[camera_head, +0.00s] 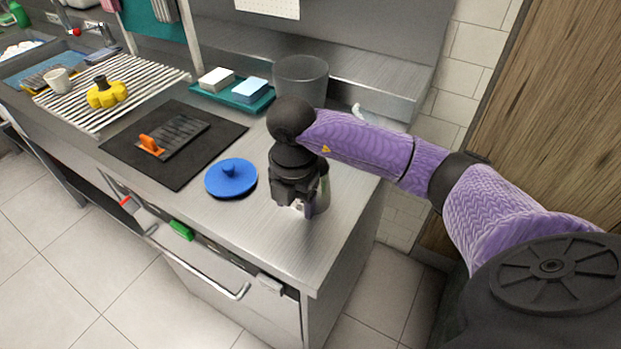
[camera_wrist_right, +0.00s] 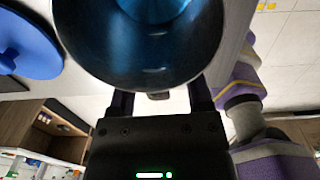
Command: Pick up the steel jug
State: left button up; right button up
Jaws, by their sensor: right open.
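The steel jug (camera_head: 323,192) stands on the steel counter near its right front corner. In the head view my right gripper hides most of it, and only its right side shows. In the right wrist view the round, shiny jug (camera_wrist_right: 140,68) fills the top middle, with a blue tint inside. My right gripper (camera_head: 298,208) points down at the jug. In the wrist view its two fingers (camera_wrist_right: 160,100) are apart, reaching toward the near side of the jug. Whether they touch it cannot be told. My left gripper is not in view.
A blue round lid (camera_head: 231,179) lies left of the jug. A black mat (camera_head: 125,150) with an orange-handled grater is farther left. A clear container (camera_head: 301,78) and a teal tray (camera_head: 262,103) with sponges stand behind. The counter's front edge is close to the jug.

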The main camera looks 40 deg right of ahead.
grip_shut()
dwell(1.4)
